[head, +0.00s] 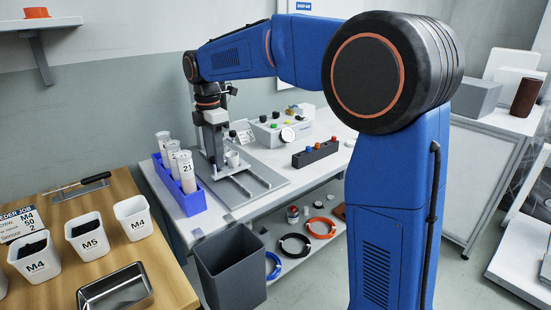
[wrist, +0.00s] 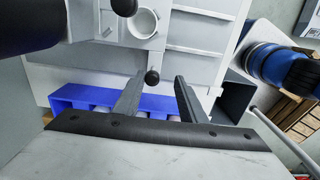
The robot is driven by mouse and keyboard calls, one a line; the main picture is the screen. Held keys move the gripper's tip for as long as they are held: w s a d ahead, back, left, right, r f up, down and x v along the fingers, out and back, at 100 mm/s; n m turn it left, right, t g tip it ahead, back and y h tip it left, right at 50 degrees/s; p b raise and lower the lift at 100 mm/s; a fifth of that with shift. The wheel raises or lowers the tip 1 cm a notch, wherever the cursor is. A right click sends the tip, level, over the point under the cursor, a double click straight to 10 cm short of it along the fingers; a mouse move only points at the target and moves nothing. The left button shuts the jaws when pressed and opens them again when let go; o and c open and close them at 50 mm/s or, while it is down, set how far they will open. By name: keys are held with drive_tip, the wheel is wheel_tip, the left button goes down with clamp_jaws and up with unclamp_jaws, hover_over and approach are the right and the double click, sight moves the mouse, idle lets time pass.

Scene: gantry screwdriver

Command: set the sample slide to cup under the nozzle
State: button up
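The sample slide (wrist: 178,22) is a pale grey sliding plate in the wrist view. A white round cup (wrist: 143,22) sits on it near the top and also shows at the stand in the head view (head: 232,158). A black ball knob (wrist: 152,77) stands at the slide's near side. My gripper (wrist: 160,80) is open, and the knob appears between its fingertips, closer to the left finger. Contact cannot be told. A dark cylinder (wrist: 124,5) beside the cup may be the nozzle. In the head view my wrist hides much of the stand, and my fingertips are not clear.
A blue rack (head: 189,196) with several labelled tubes stands left of the stand. A control box (head: 284,127) and a dark button strip (head: 315,152) lie to the right. A dark bin (head: 232,268) stands in front.

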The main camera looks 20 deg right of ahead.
drive_tip(key=s+d, duration=0.3)
drive_tip(key=s, duration=0.6)
wheel_tip(320, 180, up, 18)
drive_tip(key=f, duration=0.1)
drive_tip(key=s+d+f+m+t, duration=0.2)
drive_tip(key=s+d+f+m, duration=0.8)
drive_tip(key=s, duration=0.3)
drive_tip(key=shift+s+m, duration=0.15)
drive_tip(key=shift+m, duration=0.25)
idle(0.5)
drive_tip(key=w+a+r+n+g, duration=0.2)
drive_tip(key=w+a+r+n, duration=0.85)
drive_tip(key=w, duration=0.35)
wheel_tip(320, 180, down, 18)
drive_tip(key=shift+w+r, duration=0.15)
drive_tip(key=shift+r, duration=0.05)
